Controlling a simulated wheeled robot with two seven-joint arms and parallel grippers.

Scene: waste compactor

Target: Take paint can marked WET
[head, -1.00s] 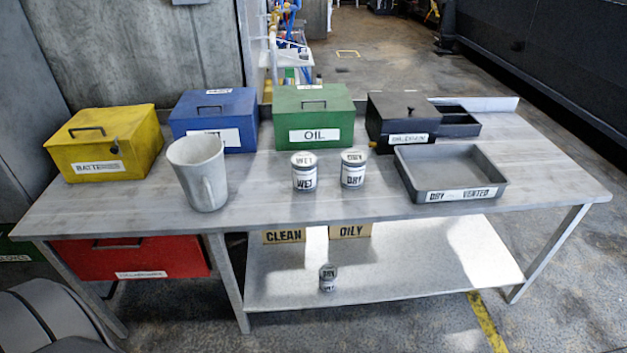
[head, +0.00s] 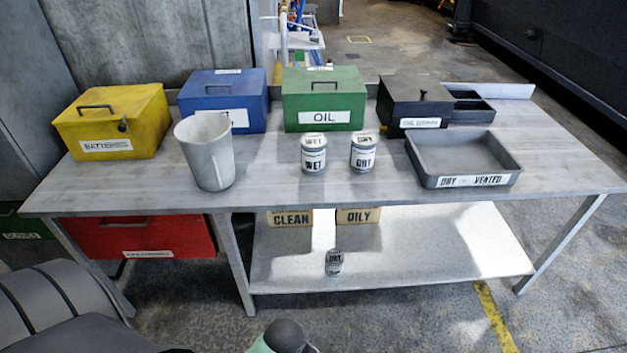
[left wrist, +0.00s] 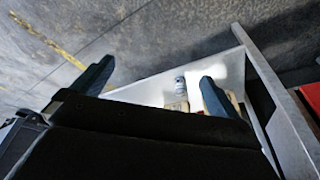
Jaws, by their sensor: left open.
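The paint can marked WET (head: 314,155) stands upright on the tabletop, a grey can with a white label. A similar can marked DRY (head: 363,153) stands just to its right. A smaller-looking can (head: 334,263) stands on the lower shelf; its label is hard to read. My left gripper (left wrist: 155,86) is open and empty in the left wrist view, its two dark fingers wide apart. Beyond the fingers, the shelf can (left wrist: 180,86) shows at a distance. The WET can on the tabletop is not seen there. My right gripper is not in view.
CLEAN (head: 290,218) and OILY (head: 358,216) boxes sit on the lower shelf.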

